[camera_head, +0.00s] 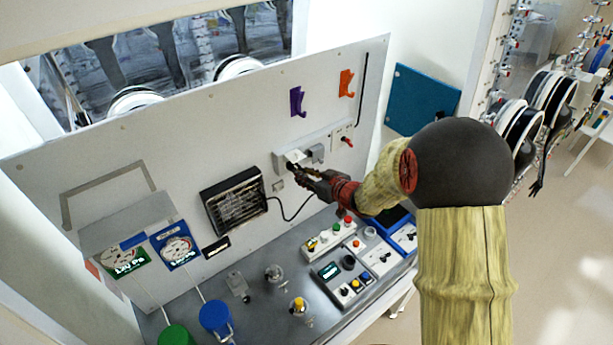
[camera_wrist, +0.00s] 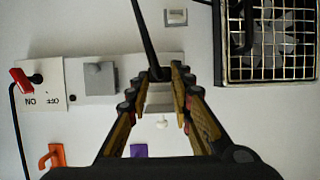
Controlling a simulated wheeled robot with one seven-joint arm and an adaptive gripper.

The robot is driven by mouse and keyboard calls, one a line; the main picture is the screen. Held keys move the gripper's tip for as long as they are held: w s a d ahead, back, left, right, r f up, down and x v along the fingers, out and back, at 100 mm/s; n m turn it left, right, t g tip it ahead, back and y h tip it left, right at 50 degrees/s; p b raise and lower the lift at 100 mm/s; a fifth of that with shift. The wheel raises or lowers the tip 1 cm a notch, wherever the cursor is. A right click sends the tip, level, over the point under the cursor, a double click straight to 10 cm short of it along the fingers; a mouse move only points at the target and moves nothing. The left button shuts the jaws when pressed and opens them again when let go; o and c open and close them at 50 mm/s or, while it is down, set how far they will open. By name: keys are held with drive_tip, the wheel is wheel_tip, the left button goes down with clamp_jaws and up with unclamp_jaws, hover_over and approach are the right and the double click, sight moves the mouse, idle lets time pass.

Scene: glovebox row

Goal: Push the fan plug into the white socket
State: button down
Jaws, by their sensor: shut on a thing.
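The black fan plug (camera_wrist: 159,74) is between my fingertips in the wrist view, with its black cable (camera_wrist: 144,35) running up from it. My gripper (camera_wrist: 160,78) is shut on the plug; it also shows in the head view (camera_head: 298,170), reaching to the wall panel. The white socket (camera_head: 284,160) is directly at the fingertips, on a strip of fittings. In the wrist view the socket (camera_wrist: 160,98) is partly hidden by the fingers and plug. I cannot tell how deep the plug sits.
Purple (camera_head: 297,101) and orange (camera_head: 346,83) hooks are above. Control boxes (camera_head: 343,277) and several small items stand on the grey bench (camera_head: 255,312) below.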

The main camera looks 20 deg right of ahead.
drive_tip(key=shift+w, duration=0.1)
drive_tip(key=c, duration=1.5)
unclamp_jaws()
drive_tip(key=v, duration=1.1)
drive_tip(key=shift+s+r, duration=0.2)
drive_tip(key=shift+s, duration=0.2)
